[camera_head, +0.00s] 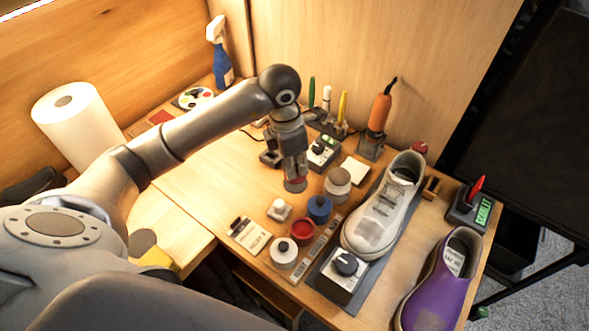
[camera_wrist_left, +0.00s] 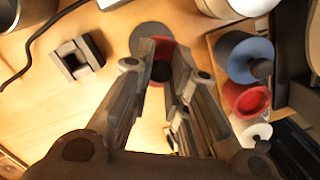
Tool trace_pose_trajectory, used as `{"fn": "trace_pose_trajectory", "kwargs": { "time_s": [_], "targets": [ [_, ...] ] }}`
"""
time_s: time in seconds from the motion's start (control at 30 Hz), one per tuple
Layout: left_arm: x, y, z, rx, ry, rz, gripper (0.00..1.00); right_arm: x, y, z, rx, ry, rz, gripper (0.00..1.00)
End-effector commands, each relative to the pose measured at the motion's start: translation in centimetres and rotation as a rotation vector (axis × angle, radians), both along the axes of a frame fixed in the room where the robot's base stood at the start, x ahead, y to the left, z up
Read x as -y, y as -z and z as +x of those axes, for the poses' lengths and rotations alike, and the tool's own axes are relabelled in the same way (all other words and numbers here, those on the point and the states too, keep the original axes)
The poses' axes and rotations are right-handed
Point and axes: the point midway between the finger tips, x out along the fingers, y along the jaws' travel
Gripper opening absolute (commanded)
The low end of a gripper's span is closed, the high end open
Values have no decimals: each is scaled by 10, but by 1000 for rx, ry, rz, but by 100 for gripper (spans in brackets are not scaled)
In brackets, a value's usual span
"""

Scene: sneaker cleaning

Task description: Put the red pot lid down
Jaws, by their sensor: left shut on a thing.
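My left gripper (camera_head: 294,178) points down over the wooden table and is shut on the red pot lid (camera_head: 296,186), which shows mostly as a small red and grey piece under the fingers. In the left wrist view the lid (camera_wrist_left: 163,46) is between the fingertips of the left gripper (camera_wrist_left: 160,75), with a grey disc behind it. I cannot tell whether the lid touches the table. The open red pot (camera_head: 302,232) stands nearer the front, apart from the gripper; it also shows in the left wrist view (camera_wrist_left: 250,101). My right gripper is not in view.
A blue-lidded pot (camera_head: 319,207) and a white pot (camera_head: 284,252) flank the red pot. A grey-lidded jar (camera_head: 337,182) stands right of the gripper. A white sneaker (camera_head: 381,215) lies farther right.

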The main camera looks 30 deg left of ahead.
Motion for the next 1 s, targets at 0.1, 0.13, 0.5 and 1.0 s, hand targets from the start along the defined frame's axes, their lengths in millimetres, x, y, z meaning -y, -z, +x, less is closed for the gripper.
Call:
{"fn": "trace_pose_trajectory", "kwargs": {
  "time_s": [0.1, 0.13, 0.5, 1.0],
  "targets": [
    [-2, 5, 4, 0, -1, -1, 4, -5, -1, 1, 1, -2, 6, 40],
    [-2, 6, 5, 1, -1, -1, 4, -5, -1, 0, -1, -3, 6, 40],
    [-5, 44, 10, 2, 1, -1, 4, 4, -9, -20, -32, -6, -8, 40],
    [-5, 46, 10, 1, 0, -1, 37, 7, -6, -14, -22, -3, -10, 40]
  ]
}}
